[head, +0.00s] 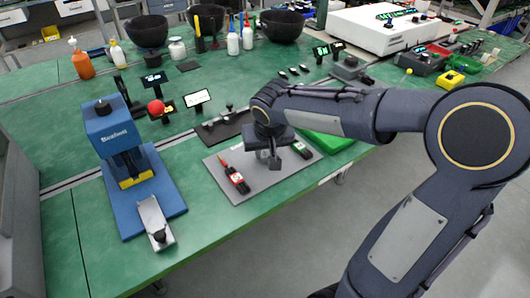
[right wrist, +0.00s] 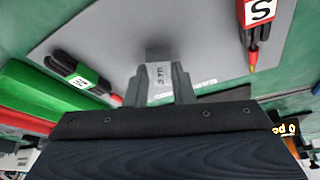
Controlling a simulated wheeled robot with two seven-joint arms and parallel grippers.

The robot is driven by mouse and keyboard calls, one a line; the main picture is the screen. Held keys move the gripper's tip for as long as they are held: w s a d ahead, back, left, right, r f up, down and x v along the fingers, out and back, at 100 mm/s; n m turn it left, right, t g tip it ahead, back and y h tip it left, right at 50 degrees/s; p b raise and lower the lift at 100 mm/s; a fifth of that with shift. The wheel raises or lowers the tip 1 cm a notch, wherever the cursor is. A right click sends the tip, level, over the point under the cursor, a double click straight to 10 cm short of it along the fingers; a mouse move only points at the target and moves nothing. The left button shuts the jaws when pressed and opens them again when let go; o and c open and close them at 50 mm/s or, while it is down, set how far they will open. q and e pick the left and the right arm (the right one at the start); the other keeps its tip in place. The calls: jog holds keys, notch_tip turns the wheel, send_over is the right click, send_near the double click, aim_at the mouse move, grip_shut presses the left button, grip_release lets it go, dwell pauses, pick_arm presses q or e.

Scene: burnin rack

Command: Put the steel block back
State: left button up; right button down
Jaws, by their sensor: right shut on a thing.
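The steel block (right wrist: 158,72) is a small silvery piece with dark lettering on its face. It sits between the fingers of my right gripper (right wrist: 159,88) in the right wrist view. In the head view my right gripper (head: 270,157) points down over the grey mat (head: 225,160), and the arm mostly hides the block. I cannot tell whether the block touches the mat. A red and black tool (head: 236,180) lies on the mat left of the gripper, and a dark labelled tool (head: 302,150) lies right of it. My left gripper is out of sight.
A blue press (head: 112,135) stands at the left, with a silver ramp-like piece (head: 153,220) in front. A black plate with knobs (head: 222,126) lies behind the mat. A green tray (head: 328,143) is at its right. The table's front edge is close to the mat.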

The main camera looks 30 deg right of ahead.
jog(key=shift+f, duration=0.3)
jog(key=shift+f, duration=0.15)
jog(key=c, duration=1.2)
grip_release()
jog(key=shift+c, duration=0.2)
